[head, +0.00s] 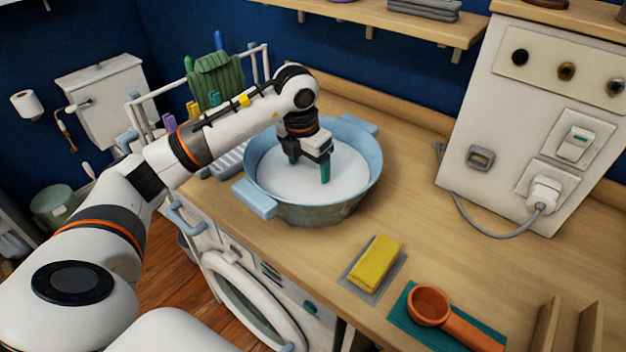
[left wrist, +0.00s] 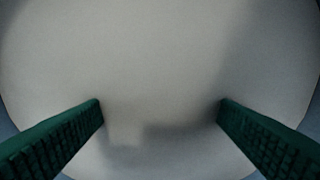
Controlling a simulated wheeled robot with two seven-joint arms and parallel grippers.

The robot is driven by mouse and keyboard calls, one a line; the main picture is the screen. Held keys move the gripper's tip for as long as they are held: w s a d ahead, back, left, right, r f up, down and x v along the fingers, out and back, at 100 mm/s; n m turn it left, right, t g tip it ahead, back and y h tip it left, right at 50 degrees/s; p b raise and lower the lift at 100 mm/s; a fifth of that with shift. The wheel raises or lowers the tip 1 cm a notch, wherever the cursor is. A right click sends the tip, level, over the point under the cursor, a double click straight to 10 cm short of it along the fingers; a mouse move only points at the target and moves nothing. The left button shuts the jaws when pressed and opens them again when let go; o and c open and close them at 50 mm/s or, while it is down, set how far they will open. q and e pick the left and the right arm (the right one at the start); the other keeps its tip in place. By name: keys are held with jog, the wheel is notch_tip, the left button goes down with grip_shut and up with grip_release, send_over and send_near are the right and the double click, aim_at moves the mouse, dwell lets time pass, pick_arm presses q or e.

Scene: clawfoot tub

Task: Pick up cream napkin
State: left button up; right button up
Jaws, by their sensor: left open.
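I cannot make out a separate cream napkin in either view. A pale, flat whitish surface (head: 285,180) fills the blue-rimmed tub (head: 258,152); I cannot tell whether it is cloth or the tub's contents. It also fills most of the left wrist view (left wrist: 160,55), smooth, with a soft shadow on it. My left gripper (head: 309,167) points down inside the tub's rim, over this surface. Its green fingers (left wrist: 161,106) are apart, with nothing seen between them. I cannot tell if the tips touch the surface. My right gripper is not in view.
A yellow sponge (head: 376,262) on a grey mat and an orange scoop (head: 430,306) on a green mat lie at the counter front. A rack with a green cloth (head: 217,76) stands behind my left arm. The counter (head: 400,190) right of the tub is clear.

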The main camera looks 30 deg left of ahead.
aim_at(313, 176)
pick_arm(q)
jog(key=f, duration=0.2)
jog(key=w+f, duration=0.1)
jog(key=f, duration=0.1)
jog(key=shift+d+f+p, duration=0.15)
jog(key=shift+d+p, duration=0.05)
jog(key=shift+p, duration=0.2)
jog(key=shift+c, duration=0.6)
